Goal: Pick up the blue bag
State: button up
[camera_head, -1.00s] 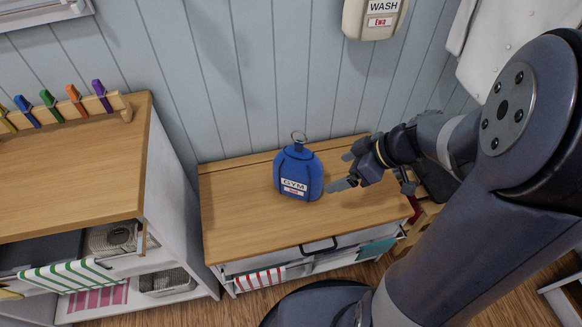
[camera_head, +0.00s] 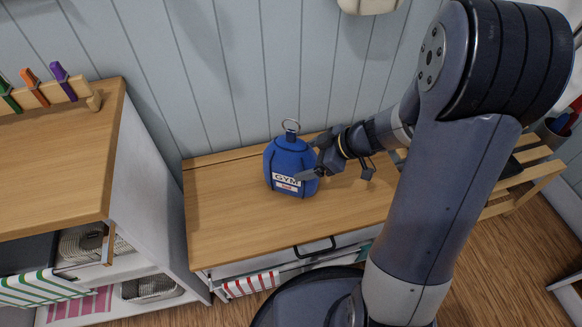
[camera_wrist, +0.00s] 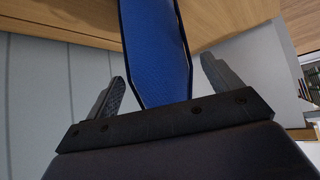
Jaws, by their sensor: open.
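The blue bag (camera_head: 283,160) stands upright on the wooden top of the low cabinet (camera_head: 225,220). It has a white GYM label on its front and a metal ring at its top. My gripper (camera_head: 314,158) reaches in from the right and is at the bag's right side. In the wrist view the bag (camera_wrist: 156,50) lies between the two spread fingers of my gripper (camera_wrist: 163,75), with a gap visible on each side. The jaws are open. The bag's right edge is partly hidden behind the fingers in the head view.
A taller wooden-topped shelf unit (camera_head: 60,150) stands at the left, with a rack of coloured pegs (camera_head: 45,92) on it. The panelled wall (camera_head: 210,80) is close behind the bag. A wooden rack (camera_head: 520,180) is at the right. The cabinet top left of the bag is clear.

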jog(key=x, duration=0.3)
jog(key=shift+w+a+f, duration=0.15)
jog(key=shift+a+f, duration=0.05)
jog(key=shift+a, duration=0.05)
